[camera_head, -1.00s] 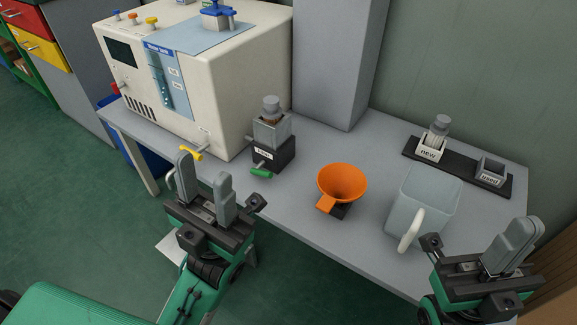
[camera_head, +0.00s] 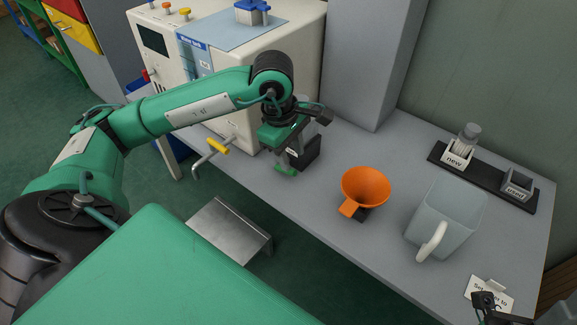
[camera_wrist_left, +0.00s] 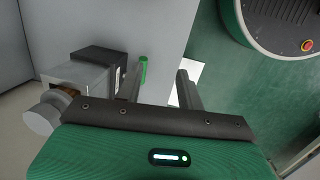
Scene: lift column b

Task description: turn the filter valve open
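The filter valve's green handle (camera_head: 286,171) sticks out from the front of the filter's black base (camera_head: 310,152). The handle also shows in the left wrist view (camera_wrist_left: 143,72), between the open fingers and close to the left one in that picture. My left gripper (camera_wrist_left: 161,78) is open and empty; I cannot tell whether a finger touches the handle. In the head view my left wrist hides most of the filter. The filter's clear housing and round cap (camera_wrist_left: 42,118) show at the left in the wrist view. My right gripper (camera_head: 500,312) is mostly cut off at the lower right.
A large beige machine (camera_head: 265,70) with a yellow-handled tap (camera_head: 217,146) stands left of the filter. An orange funnel (camera_head: 366,187), a translucent jug (camera_head: 447,217) and a black tray (camera_head: 487,184) with holders marked new and used stand to the right. A card (camera_head: 489,294) lies near the front edge.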

